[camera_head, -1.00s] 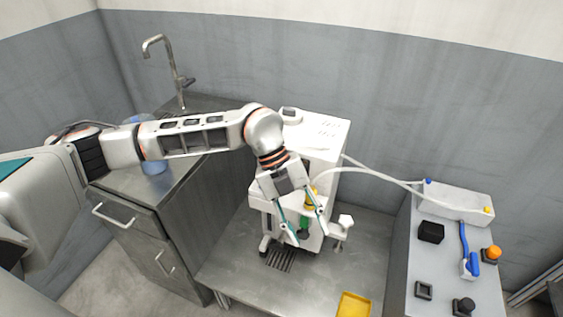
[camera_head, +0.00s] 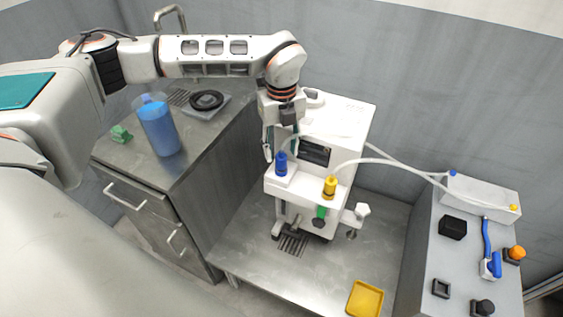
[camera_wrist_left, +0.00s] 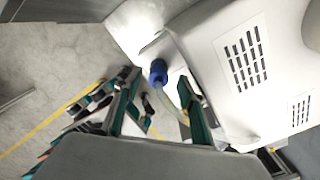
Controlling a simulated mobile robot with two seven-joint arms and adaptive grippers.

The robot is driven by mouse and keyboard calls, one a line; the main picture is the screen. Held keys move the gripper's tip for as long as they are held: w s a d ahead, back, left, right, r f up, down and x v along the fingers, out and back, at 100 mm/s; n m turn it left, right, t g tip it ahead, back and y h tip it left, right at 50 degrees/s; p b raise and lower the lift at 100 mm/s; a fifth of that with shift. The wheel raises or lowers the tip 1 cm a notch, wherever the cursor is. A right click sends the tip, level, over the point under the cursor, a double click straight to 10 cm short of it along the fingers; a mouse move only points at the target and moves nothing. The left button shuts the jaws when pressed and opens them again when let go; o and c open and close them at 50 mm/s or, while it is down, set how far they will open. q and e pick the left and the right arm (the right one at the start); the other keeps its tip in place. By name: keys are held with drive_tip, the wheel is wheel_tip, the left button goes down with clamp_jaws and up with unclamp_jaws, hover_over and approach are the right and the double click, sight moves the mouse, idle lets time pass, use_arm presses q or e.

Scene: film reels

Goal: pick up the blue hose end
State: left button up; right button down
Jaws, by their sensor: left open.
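The blue hose end (camera_head: 281,163) stands upright on a ledge at the left front of the white machine (camera_head: 345,122), with a pale hose rising from its top. In the left wrist view the blue hose end (camera_wrist_left: 158,72) shows between and just beyond the fingertips. My left gripper (camera_head: 282,143) hangs pointing down just above and around the hose, with its fingers spread. It also shows in the left wrist view (camera_wrist_left: 157,80); I cannot tell whether a finger touches the hose. My right gripper is in neither current view.
A yellow hose end (camera_head: 330,187) stands beside it on the machine, above a green valve (camera_head: 320,213). A yellow tray (camera_head: 366,299) lies on the steel table. A blue jug (camera_head: 159,128) stands on the left counter. A control box (camera_head: 460,262) stands at right.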

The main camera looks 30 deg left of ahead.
sight(281, 156)
use_arm(q)
wheel_tip(281, 156, down, 4)
drive_tip(key=shift+s+r, duration=0.1)
drive_tip(key=shift+s, duration=0.05)
clamp_jaws()
drive_tip(key=shift+r, duration=0.15)
